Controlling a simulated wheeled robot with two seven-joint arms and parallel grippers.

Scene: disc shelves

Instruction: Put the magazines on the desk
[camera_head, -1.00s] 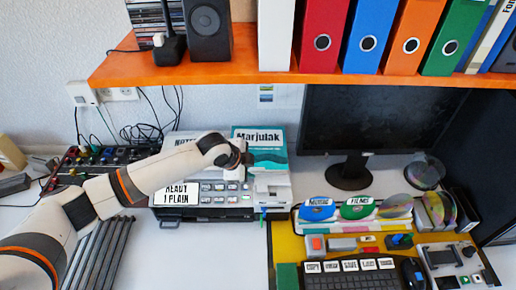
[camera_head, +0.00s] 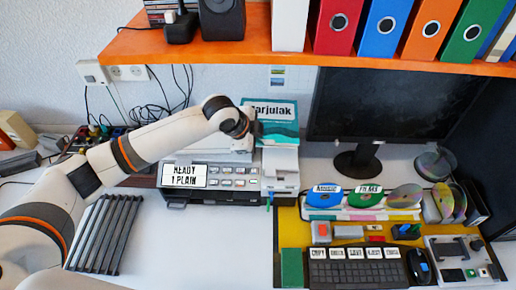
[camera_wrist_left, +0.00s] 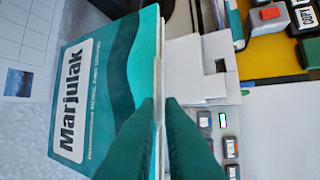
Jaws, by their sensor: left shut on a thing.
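A teal magazine titled "Marjulak" (camera_head: 278,128) stands upright over the back of the printer. It also fills the left half of the left wrist view (camera_wrist_left: 100,85). My left gripper (camera_wrist_left: 163,105) is shut on the magazine's edge, with one dark green finger on each side. In the head view my left gripper (camera_head: 250,128) is at the magazine's left side and partly hides it. The desk (camera_head: 190,245) is white and bare in front of the printer. My right gripper is not in view.
The printer (camera_head: 212,178) reads "READY 1 PLAIN". A black rack (camera_head: 103,233) lies front left. A monitor (camera_head: 365,105), labelled discs (camera_head: 362,197) and a keyboard (camera_head: 358,274) occupy the right. An orange shelf (camera_head: 200,48) with binders overhangs the back.

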